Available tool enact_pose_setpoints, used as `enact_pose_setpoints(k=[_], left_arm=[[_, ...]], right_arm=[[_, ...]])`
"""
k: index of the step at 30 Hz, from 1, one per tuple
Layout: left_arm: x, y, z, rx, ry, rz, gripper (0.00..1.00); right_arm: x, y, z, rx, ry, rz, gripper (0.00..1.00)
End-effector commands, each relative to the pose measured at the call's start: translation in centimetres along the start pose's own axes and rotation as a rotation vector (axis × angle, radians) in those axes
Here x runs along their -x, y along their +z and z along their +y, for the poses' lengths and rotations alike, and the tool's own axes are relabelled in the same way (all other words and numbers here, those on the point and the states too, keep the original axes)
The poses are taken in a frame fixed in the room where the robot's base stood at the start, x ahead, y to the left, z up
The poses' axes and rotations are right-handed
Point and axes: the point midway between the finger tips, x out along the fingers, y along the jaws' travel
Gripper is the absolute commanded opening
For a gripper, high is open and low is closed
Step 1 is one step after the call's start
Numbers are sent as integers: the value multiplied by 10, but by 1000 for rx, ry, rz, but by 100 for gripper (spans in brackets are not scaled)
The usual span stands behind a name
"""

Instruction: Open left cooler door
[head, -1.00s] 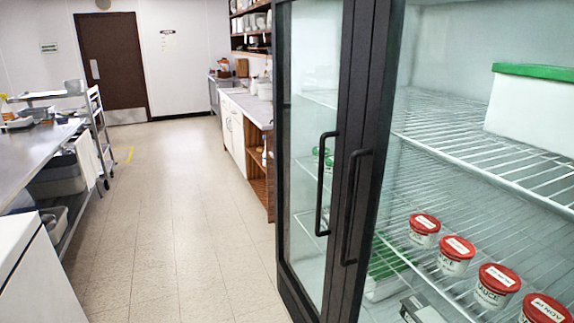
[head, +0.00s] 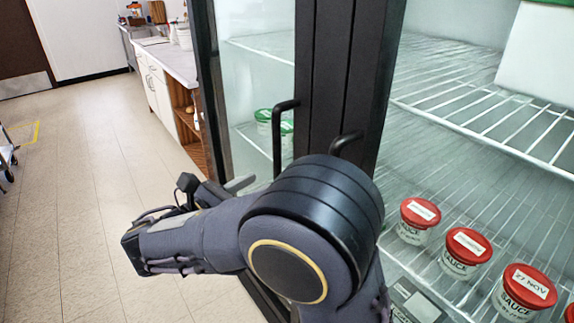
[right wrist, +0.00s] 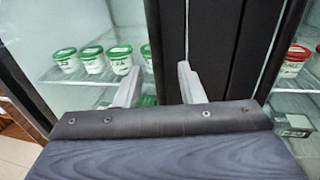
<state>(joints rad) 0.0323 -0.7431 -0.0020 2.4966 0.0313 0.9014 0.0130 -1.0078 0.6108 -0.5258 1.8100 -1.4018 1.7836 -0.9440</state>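The left cooler door (head: 250,70) is a glass pane in a black frame and looks shut. Its black bar handle (head: 277,140) stands off the frame; my right arm hides its lower end. My right gripper (head: 238,187) is in front of the left door, left of that handle and apart from it in the head view. In the right wrist view its two grey fingers (right wrist: 158,68) are spread, with nothing held, facing the glass and black frame. The handle cannot be made out there. The left gripper is not in view.
The right cooler door's handle (head: 345,142) is partly behind my arm. Behind its glass are red-lidded sauce tubs (head: 465,252) on wire shelves. Green-lidded tubs (right wrist: 93,60) stand behind the left glass. A counter (head: 165,60) is further back left.

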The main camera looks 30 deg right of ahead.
Motion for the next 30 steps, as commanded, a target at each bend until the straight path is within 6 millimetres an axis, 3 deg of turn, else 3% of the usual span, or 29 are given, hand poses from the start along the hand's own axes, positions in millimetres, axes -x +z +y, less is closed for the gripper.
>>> enact_pose_setpoints(k=[3, 16, 27, 30], left_arm=[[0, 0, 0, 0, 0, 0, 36], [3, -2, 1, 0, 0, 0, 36], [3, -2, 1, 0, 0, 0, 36], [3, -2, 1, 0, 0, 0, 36]], right_arm=[[-4, 5, 3, 7, 7, -29, 35], [-66, 5, 3, 5, 6, -24, 35], [-74, 5, 3, 5, 7, -24, 35], [-73, 5, 3, 5, 8, -24, 22]])
